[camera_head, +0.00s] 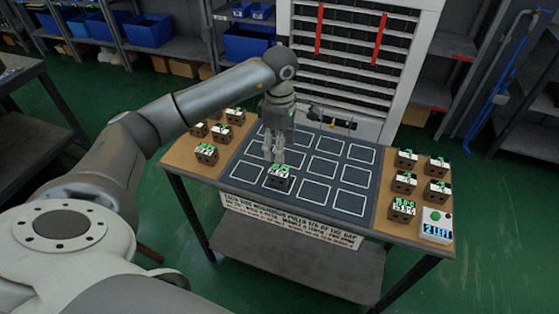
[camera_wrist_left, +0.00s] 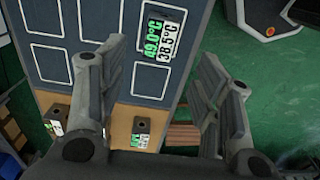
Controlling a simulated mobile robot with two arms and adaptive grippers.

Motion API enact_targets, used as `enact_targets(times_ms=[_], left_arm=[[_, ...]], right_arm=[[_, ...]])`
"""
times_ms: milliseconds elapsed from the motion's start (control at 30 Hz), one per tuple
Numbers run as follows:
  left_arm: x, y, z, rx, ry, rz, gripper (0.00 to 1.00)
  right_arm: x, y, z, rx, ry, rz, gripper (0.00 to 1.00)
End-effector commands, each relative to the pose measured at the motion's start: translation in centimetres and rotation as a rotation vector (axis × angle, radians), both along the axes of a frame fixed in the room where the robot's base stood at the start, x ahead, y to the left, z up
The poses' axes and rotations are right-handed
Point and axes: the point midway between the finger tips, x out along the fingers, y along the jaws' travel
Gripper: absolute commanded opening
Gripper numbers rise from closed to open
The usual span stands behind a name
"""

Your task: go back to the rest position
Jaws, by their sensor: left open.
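My left gripper (camera_head: 274,156) hangs over the dark mat (camera_head: 297,148) with white outlined squares. Its fingers are apart and hold nothing. Just by the fingertips a valve block (camera_head: 279,180) with a green display stands in a front-row square. My right gripper is in neither view.
Blocks stand on the table's left wooden strip (camera_head: 190,157), and several more on the right strip (camera_head: 383,222). A white box (camera_head: 436,225) with a green button reads "2 LEFT" at the right corner. A white rack (camera_head: 350,60) stands behind the table. The other mat squares look empty.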

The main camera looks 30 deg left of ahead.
Motion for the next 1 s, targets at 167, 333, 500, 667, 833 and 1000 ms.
enact_targets(times_ms=[167, 333, 500, 667, 833, 1000], left_arm=[[0.0, 0.0, 1.4, 0.0, 0.0, 0.001, 0.59], [0.0, 0.0, 1.6, 0.001, 0.001, 0.001, 0.59], [0.0, 0.0, 1.6, 0.0, 0.001, 0.001, 0.59], [0.0, 0.0, 1.6, 0.0, 0.001, 0.0, 0.59], [0.0, -1.7, 0.9, -0.052, -0.01, -0.012, 0.59], [-0.2, -10.6, -0.8, -0.342, -0.067, -0.037, 0.59]], right_arm=[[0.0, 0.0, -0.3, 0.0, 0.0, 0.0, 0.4], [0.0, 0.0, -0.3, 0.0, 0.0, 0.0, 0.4], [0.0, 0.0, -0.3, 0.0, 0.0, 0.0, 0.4], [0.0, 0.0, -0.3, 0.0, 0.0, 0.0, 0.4], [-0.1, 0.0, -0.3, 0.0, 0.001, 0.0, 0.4], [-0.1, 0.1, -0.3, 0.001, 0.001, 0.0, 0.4]])
